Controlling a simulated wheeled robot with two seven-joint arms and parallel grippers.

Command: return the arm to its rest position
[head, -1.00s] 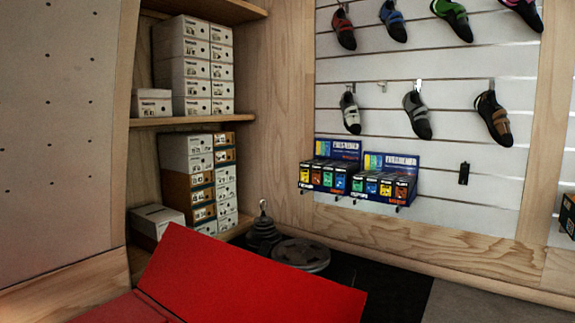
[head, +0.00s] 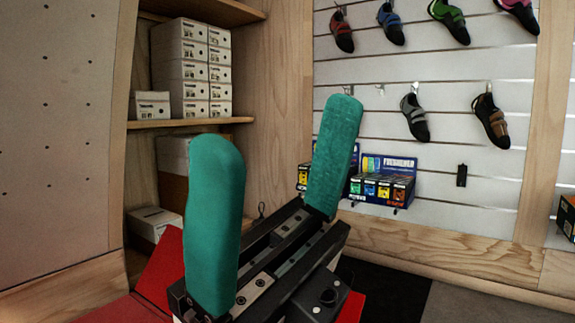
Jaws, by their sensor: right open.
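My right gripper (head: 272,160) is large in the middle of the head view. Its two teal padded fingers point up and stand wide apart, with nothing between them. Its dark body covers much of the red surface (head: 162,270) below it. My left gripper is not in view.
A wooden shelf (head: 190,122) with stacked white shoe boxes (head: 190,70) stands at the left. Climbing shoes (head: 414,117) hang on the white slatted wall. Freshener display boxes (head: 385,182) sit low on that wall, one partly hidden by a finger. Dark floor (head: 400,285) shows at lower right.

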